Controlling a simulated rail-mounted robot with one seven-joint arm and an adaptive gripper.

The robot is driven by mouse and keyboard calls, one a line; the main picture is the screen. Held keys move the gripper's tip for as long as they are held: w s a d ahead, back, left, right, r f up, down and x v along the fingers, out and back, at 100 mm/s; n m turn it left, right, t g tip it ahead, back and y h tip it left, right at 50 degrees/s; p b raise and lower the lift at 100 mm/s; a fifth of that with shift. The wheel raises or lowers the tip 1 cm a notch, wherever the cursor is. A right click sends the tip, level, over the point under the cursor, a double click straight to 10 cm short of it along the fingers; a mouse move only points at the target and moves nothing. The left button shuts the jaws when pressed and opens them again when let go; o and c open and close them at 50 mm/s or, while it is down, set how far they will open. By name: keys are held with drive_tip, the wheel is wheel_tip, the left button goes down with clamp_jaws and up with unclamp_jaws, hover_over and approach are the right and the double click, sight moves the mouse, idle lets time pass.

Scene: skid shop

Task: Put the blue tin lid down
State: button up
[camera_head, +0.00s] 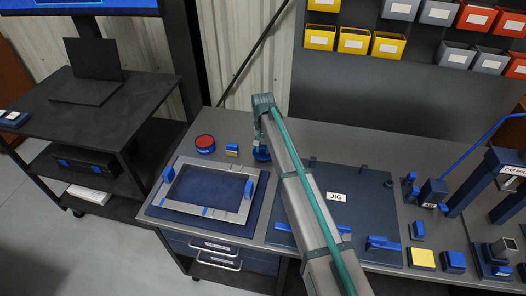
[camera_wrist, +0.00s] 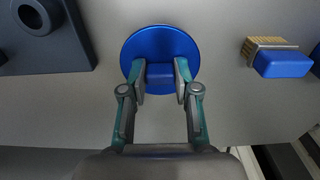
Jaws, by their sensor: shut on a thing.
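The blue tin lid (camera_wrist: 160,38) is a round blue disc with a raised block-like grip, near the top middle of the wrist view. My gripper (camera_wrist: 161,74) is shut on that grip, with one finger on each side. In the head view the lid (camera_head: 261,155) shows as a small blue patch at the end of my arm, above the grey bench top, partly hidden by the arm. The lid looks level and close to the bench. I cannot tell whether it touches the surface.
A brush with a blue handle (camera_wrist: 283,64) lies right of the lid in the wrist view. A round red-topped tin (camera_head: 205,142) stands on the bench further left. A framed blue tray (camera_head: 178,210) lies in front, and the JIG plate (camera_head: 365,200) lies to the right.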

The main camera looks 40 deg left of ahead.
sight(263, 148)
drive_tip(key=shift+f+p, duration=0.6)
drive_tip(key=shift+f, duration=0.75)
drive_tip(key=shift+f, duration=0.15)
drive_tip(key=o, duration=0.9)
drive_tip(key=shift+o, duration=0.2)
wheel_tip(263, 148, up, 12)
drive_tip(key=b, duration=0.4)
